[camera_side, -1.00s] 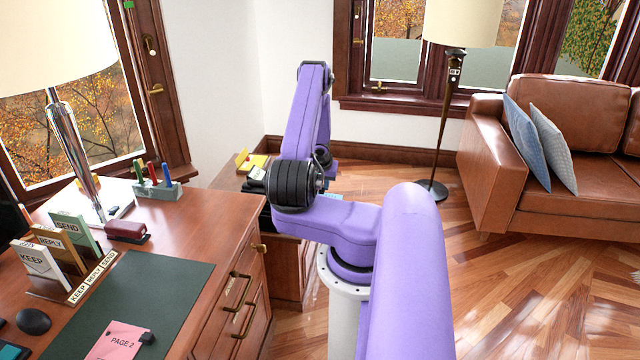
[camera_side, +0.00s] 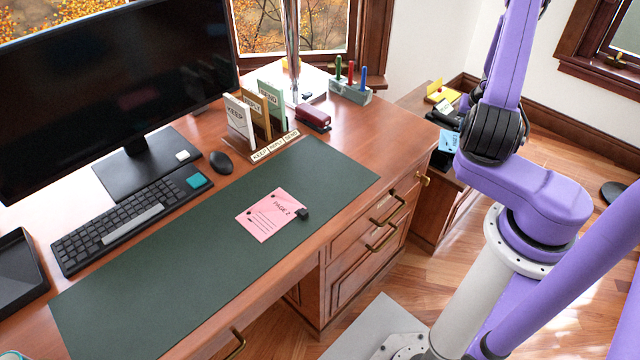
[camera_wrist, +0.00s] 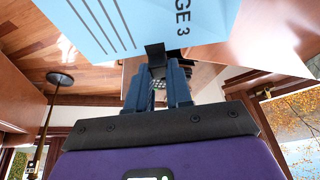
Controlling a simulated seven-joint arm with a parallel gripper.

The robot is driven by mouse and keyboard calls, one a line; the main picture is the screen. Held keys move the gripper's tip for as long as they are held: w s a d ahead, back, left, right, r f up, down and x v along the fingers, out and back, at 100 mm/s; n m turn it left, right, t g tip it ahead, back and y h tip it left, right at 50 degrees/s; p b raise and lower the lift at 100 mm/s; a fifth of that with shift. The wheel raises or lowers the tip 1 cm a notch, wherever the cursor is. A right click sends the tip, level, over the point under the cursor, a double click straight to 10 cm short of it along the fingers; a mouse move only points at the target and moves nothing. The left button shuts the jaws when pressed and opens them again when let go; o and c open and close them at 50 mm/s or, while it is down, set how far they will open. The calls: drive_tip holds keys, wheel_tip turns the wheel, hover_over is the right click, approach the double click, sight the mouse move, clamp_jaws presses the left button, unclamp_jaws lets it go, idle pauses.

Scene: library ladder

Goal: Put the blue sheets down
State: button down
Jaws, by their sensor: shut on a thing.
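The blue sheets (camera_wrist: 150,22), marked PAGE 3, fill the top of the wrist view, with a black clip (camera_wrist: 155,53) at their near edge. My gripper (camera_wrist: 158,68) is shut on this clip, so the sheets hang from its jaws. In the side view a small part of the blue sheets (camera_side: 449,141) shows beside my black wrist joint, over the low side cabinet. My fingers are hidden there behind my arm. I cannot tell how far the sheets are above a surface.
A pink PAGE 2 sheet (camera_side: 270,215) with a black clip lies on the green desk mat (camera_side: 180,270). The sorter (camera_side: 262,120) with KEEP, REPLY and SEND slots, the red stapler (camera_side: 313,118) and pen holder (camera_side: 350,93) stand behind. Most of the mat is clear.

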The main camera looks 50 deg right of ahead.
drive_tip(key=w+a+r+n+t+y, duration=0.1)
drive_tip(key=w+a+r+n, duration=0.25)
drive_tip(key=w+a, duration=0.45)
drive_tip(key=w+a+r+n+t+y, duration=0.15)
drive_tip(key=w+a+n, duration=0.3)
drive_tip(key=a, duration=0.85)
drive_tip(key=s+a+r+n+y, duration=0.15)
drive_tip(key=a+n, duration=0.35)
drive_tip(key=a, duration=0.7)
drive_tip(key=a+r+n+y, duration=0.1)
drive_tip(key=a+r+n, duration=0.3)
drive_tip(key=a, duration=0.8)
drive_tip(key=shift+n+g, duration=0.25)
drive_tip(key=shift+n, duration=0.05)
drive_tip(key=w+f, duration=0.3)
drive_tip(key=w, duration=0.1)
drive_tip(key=w+f, duration=0.3)
drive_tip(key=w, duration=0.1)
drive_tip(key=w+a+f, duration=0.1)
drive_tip(key=w+f, duration=0.2)
drive_tip(key=w, duration=0.1)
drive_tip(key=shift+w+f, duration=0.2)
drive_tip(key=shift+w, duration=0.1)
drive_tip(key=shift+w+f, duration=0.5)
drive_tip(key=shift+f, duration=0.1)
drive_tip(key=shift+w+f, duration=0.1)
drive_tip(key=shift+f, duration=1.5)
drive_tip(key=shift+f, duration=0.45)
